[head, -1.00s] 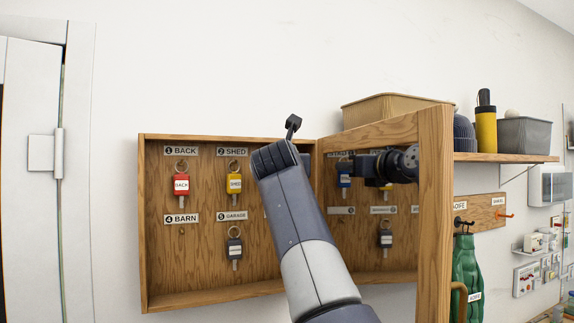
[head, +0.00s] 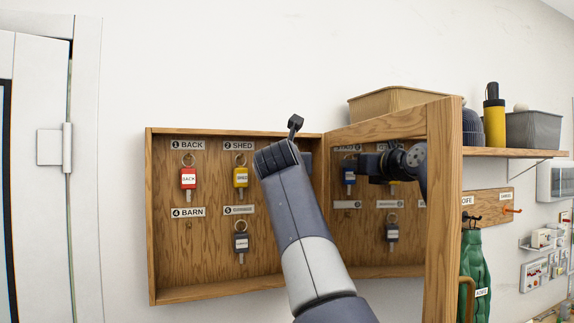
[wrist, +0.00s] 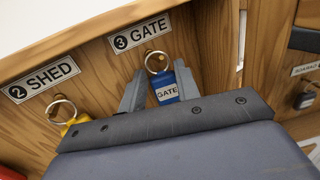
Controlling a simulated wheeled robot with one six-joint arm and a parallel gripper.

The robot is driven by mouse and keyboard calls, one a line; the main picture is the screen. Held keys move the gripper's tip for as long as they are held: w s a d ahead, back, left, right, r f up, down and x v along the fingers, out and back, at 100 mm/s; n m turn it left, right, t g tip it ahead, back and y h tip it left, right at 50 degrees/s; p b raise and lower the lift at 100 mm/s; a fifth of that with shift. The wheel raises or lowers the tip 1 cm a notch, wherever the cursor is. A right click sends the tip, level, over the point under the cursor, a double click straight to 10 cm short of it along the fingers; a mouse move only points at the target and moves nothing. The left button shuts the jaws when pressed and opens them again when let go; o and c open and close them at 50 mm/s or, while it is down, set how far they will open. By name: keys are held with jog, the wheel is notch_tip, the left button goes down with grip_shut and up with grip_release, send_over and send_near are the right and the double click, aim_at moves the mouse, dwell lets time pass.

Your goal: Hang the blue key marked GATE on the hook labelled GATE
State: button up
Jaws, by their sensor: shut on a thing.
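The blue key (wrist: 167,92) marked GATE is in the wrist view, its tag between the two fingers of my gripper (wrist: 160,70), which is shut on it. Its metal ring points up, just below the GATE label (wrist: 141,33). A small brass hook (wrist: 150,53) shows at the ring's top; I cannot tell whether the ring is over it or in front of it. In the head view my arm hides the gripper and the GATE hook.
The wooden key cabinet (head: 150,220) holds a red key (head: 188,178), a yellow key (head: 240,177) and a dark key (head: 241,240). The BARN hook (head: 189,225) is bare. The open cabinet door (head: 443,200) stands close right of my arm.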

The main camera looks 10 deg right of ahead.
jog(key=o, duration=1)
jog(key=shift+o, duration=0.2)
jog(key=b+v, duration=0.4)
jog(key=v, duration=0.6)
jog(key=shift+s, duration=0.4)
jog(key=shift+a, duration=0.1)
